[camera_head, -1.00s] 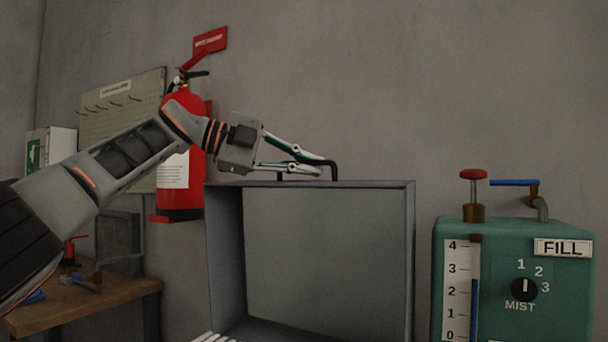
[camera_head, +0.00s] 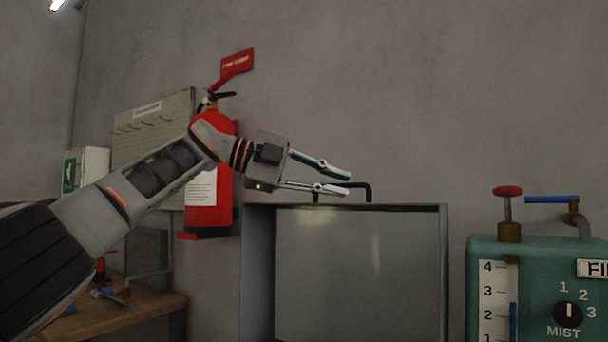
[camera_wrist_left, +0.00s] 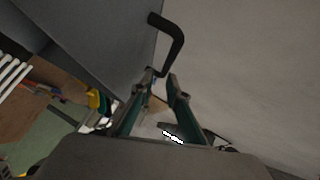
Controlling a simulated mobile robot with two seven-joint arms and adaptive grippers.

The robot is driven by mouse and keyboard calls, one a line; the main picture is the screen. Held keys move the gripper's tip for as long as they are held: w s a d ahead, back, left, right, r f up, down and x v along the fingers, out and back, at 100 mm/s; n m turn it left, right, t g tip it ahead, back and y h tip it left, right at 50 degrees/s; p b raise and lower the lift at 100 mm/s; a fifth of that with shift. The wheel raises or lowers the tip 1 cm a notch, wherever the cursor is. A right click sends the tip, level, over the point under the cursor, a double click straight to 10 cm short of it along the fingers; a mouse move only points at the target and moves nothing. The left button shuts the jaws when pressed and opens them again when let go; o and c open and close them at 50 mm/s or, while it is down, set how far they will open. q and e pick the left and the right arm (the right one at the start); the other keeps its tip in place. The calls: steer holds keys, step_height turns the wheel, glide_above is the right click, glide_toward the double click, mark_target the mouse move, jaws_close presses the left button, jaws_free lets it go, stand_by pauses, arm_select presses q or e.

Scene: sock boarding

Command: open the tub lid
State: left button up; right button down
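The grey tub lid (camera_head: 350,270) stands raised and upright, with its shallow inner side facing me in the head view. Its black bent handle (camera_head: 368,188) sticks up from the top edge and also shows in the wrist view (camera_wrist_left: 172,50). My left gripper (camera_head: 350,183) is at the handle, with its two fingers apart. One finger lies above the handle bar and one lies along it. In the wrist view the fingertips (camera_wrist_left: 162,76) are close to the handle's near end; contact is unclear. The tub body is out of the head view. My right gripper is not in view.
A green machine (camera_head: 540,255) with a gauge, knob and valves stands at the right. A red fire extinguisher (camera_head: 210,212) hangs on the wall behind my left arm. A wooden bench (camera_head: 130,308) is at the lower left. The wall above the lid is clear.

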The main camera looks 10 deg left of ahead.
arm_select(q)
steer(key=v, duration=1.1)
steer(key=shift+a, duration=0.3)
steer(key=shift+s, duration=0.15)
